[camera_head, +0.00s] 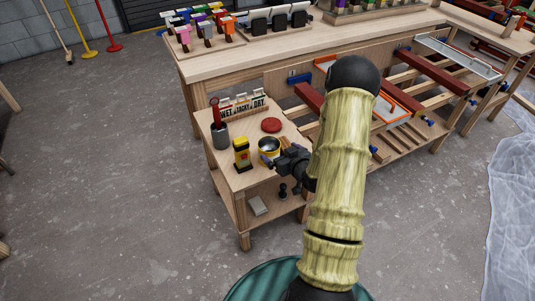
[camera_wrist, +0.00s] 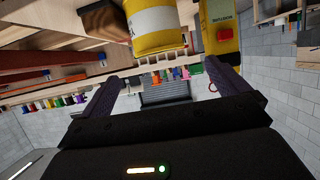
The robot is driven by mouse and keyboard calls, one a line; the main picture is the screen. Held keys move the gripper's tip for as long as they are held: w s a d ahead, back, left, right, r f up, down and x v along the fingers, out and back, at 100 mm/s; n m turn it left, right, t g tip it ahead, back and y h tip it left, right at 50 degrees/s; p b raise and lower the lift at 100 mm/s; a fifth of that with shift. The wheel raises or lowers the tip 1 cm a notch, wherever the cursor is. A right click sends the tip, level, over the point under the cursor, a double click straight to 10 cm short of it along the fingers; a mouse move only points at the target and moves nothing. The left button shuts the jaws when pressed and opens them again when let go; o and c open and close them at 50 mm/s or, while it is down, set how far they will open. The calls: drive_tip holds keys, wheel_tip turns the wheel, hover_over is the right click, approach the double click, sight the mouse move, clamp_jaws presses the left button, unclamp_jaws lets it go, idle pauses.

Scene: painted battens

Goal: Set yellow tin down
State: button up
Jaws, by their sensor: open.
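The yellow tin (camera_head: 269,146) stands on the small wooden side table (camera_head: 262,178), upright as far as I can tell, with its dark open top showing. In the wrist view the yellow tin (camera_wrist: 155,22), with a pale label band, is cut off by the top edge. My gripper (camera_head: 279,160) is at the tin's near right side. In the wrist view my gripper (camera_wrist: 163,84) has its two fingers spread wide with nothing between them. The tin shows beyond the fingertips. Its contact with the tabletop is partly hidden by my gripper in the head view.
Close left of the tin is a yellow-and-black container (camera_head: 241,154), also in the wrist view (camera_wrist: 219,28). A long workbench (camera_head: 300,50) lies beyond.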

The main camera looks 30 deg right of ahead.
approach(264, 141)
drive_tip(key=shift+w, duration=0.35)
drive_tip(key=x, duration=0.5)
drive_tip(key=shift+f, duration=0.5)
drive_tip(key=shift+d, duration=0.1)
drive_tip(key=c, duration=1.5)
drive_tip(key=shift+w+r, duration=0.1)
drive_tip(key=shift+r, duration=0.05)
wheel_tip(264, 141, up, 10)
drive_tip(key=shift+f+p, duration=0.1)
drive_tip(key=shift+p, duration=0.25)
